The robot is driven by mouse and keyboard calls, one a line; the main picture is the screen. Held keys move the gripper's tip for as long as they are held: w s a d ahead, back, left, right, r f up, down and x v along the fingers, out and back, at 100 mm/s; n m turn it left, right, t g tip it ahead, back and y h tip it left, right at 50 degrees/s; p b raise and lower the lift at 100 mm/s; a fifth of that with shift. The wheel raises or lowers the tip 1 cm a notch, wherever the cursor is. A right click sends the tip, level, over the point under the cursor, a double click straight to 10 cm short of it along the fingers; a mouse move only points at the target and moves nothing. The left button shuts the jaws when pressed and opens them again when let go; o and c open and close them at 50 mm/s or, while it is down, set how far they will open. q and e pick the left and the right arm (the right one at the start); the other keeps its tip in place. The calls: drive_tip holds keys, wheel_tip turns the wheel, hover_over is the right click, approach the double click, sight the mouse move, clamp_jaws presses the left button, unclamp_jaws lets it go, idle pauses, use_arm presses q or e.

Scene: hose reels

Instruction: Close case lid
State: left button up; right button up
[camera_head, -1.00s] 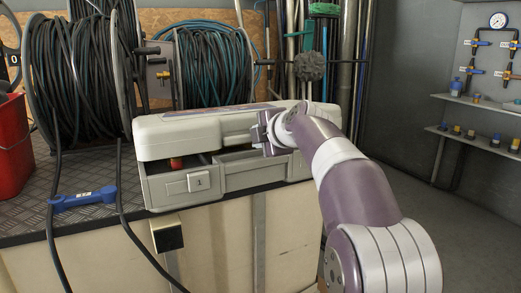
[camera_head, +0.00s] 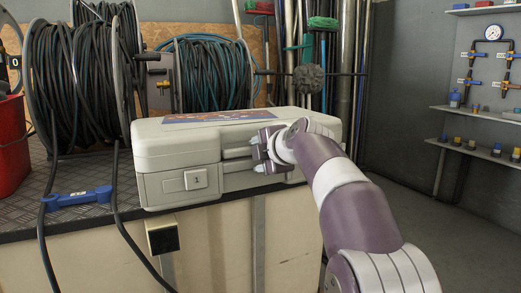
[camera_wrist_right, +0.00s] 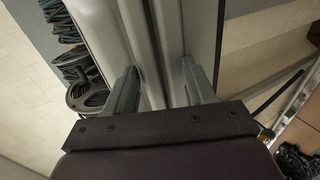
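A grey case (camera_head: 165,190) stands at the front edge of the bench. Its lid (camera_head: 180,145) is down on the base, with only a thin dark seam along the front; I cannot tell if it is latched. My right gripper (camera_head: 256,154) is at the case's front, one finger above the other near the seam. In the right wrist view its fingers (camera_wrist_right: 160,72) are spread apart, with the case's long edges (camera_wrist_right: 165,35) just beyond and between them. The fingers do not appear clamped on anything. The left gripper is out of view.
Two hose reels (camera_head: 82,85) (camera_head: 215,75) stand behind the case. Shelves (camera_head: 470,145) are on the right wall, with open floor below.

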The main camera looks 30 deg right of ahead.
drive_tip(key=shift+w+f, duration=0.1)
drive_tip(key=shift+f, duration=0.35)
drive_tip(key=p+v, duration=0.2)
drive_tip(key=v, duration=1.1)
drive_tip(key=shift+r, duration=0.25)
drive_tip(key=shift+w, duration=0.15)
